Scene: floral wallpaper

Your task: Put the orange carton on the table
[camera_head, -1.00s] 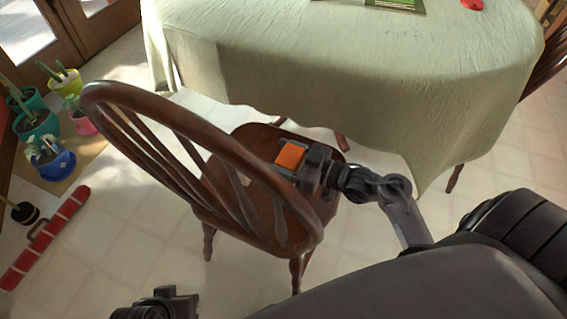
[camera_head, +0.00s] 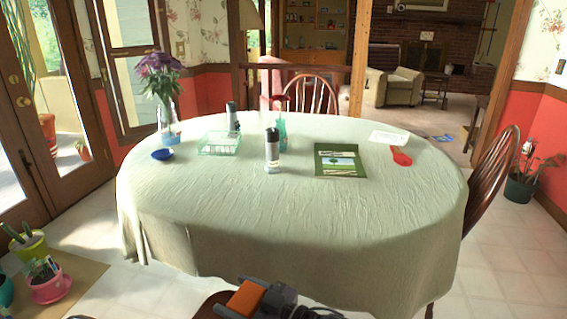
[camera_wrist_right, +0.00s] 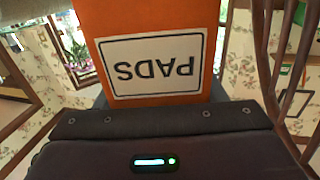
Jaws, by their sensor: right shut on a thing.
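The orange carton (camera_head: 246,297) is held in my right gripper (camera_head: 262,294) at the bottom of the head view, in front of the table's near side and lower than its top. In the right wrist view the carton (camera_wrist_right: 150,20) fills the top middle, with a white label reading "PADS" upside down. My right gripper (camera_wrist_right: 150,118) is shut on it. The table (camera_head: 300,215) is covered by a pale green cloth that hangs over its edge. My left gripper is not clearly in view.
The near tabletop is bare. A wooden chair (camera_head: 490,178) stands at right.

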